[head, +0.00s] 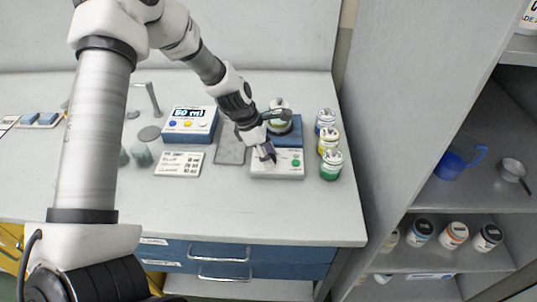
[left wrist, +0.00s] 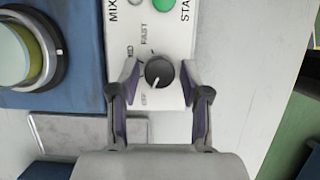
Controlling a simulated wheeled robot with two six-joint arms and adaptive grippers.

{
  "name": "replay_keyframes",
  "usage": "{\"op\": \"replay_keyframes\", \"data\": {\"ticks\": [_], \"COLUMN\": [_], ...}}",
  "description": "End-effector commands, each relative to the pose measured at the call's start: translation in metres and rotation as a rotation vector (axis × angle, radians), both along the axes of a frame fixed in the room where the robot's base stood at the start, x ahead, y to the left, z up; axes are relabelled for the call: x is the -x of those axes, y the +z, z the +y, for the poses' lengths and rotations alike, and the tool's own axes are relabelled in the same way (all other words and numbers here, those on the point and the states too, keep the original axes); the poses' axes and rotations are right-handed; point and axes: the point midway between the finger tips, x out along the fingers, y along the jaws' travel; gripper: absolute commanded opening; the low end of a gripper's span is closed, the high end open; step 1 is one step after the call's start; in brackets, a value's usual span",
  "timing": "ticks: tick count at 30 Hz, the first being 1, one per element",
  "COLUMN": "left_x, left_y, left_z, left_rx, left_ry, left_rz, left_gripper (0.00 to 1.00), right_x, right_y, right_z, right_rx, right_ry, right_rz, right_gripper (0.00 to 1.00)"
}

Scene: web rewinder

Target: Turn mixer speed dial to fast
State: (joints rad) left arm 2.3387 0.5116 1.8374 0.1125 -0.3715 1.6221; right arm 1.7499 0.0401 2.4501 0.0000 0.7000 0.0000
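The mixer (head: 278,165) stands on the bench, with a white front panel and a blue body. In the left wrist view its panel (left wrist: 170,22) carries a dark grey round dial (left wrist: 158,70) with a white pointer line. The line points down the picture and slightly left, toward small lettering that looks like OFF. The word FAST is printed above the dial. My left gripper (left wrist: 160,76) is open, with one finger on each side of the dial and a gap showing at both sides. In the head view the left gripper (head: 265,153) hides the dial. My right gripper is not in view.
Jars with blue, yellow and green (head: 331,165) labels stand right of the mixer. A dispenser (head: 189,125) reading 50 ml, a label card (head: 179,164) and a grey plate (head: 231,150) lie left of it. The bench front is clear. A shelf unit (head: 410,110) stands at the right.

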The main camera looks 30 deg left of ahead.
Motion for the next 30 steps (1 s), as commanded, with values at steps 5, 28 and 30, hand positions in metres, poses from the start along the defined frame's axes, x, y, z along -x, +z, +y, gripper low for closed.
{"op": "replay_keyframes", "data": {"ticks": [5,28,30], "left_x": [0.000,-0.001,-0.001], "left_y": [0.000,0.001,0.001], "left_z": [0.000,0.001,0.001], "left_rx": [0.000,-0.001,0.000], "left_ry": [0.000,-0.303,-0.367], "left_rz": [0.000,0.003,0.004], "left_gripper": [0.00,0.00,0.00], "right_x": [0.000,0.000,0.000], "right_y": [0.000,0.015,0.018], "right_z": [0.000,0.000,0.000], "right_rx": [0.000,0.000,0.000], "right_ry": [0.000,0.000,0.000], "right_rz": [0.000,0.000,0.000], "right_gripper": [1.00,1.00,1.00]}}
